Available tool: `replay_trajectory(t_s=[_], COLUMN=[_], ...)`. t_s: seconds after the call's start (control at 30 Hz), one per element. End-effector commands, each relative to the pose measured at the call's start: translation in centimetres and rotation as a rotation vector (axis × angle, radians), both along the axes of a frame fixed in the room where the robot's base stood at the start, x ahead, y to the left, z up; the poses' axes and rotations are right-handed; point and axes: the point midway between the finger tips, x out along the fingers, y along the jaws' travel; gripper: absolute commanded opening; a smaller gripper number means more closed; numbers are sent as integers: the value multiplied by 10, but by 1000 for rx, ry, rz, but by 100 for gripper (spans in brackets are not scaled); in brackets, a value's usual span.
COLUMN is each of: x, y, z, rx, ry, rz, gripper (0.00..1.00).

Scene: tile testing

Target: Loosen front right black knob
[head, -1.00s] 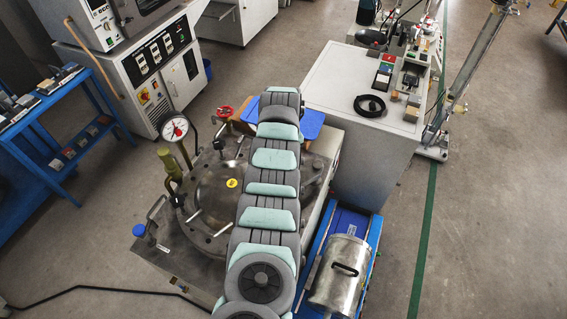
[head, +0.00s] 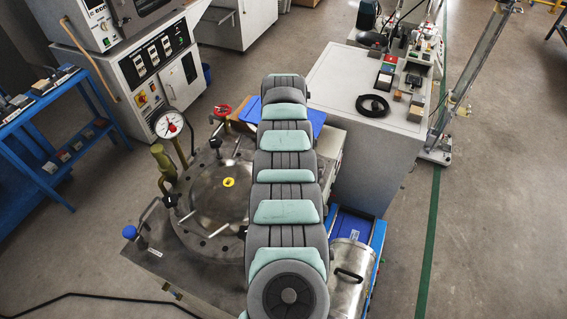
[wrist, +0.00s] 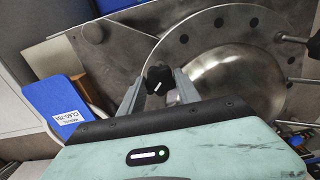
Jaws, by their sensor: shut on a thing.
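A black star-shaped knob (wrist: 158,79) sits at the edge of the round metal lid in the wrist view. My gripper (wrist: 159,90) is shut on this knob, with one grey finger on each side of it. The steel lid (wrist: 222,85) has a flange with several holes. In the head view, the lid (head: 205,190) with its yellow centre mark lies on the left of my arm, and other black knobs (head: 171,201) (head: 215,143) stand around its rim. My arm hides my gripper and the lid's right side there.
A pressure gauge (head: 168,124) stands up at the lid's far left. A blue ball-ended lever (head: 129,232) is at the left edge. A metal canister (head: 349,272) stands right of my arm. A labelled blue block (wrist: 65,105) lies left of my gripper.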

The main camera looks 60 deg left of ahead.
Motion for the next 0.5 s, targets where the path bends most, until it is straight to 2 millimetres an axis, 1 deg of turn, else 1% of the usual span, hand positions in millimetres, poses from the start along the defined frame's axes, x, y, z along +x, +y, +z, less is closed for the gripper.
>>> replay_trajectory(t_s=[0.5], x=[0], y=[0], z=[0], rx=[0], ry=[0], rz=[34], gripper=[0])
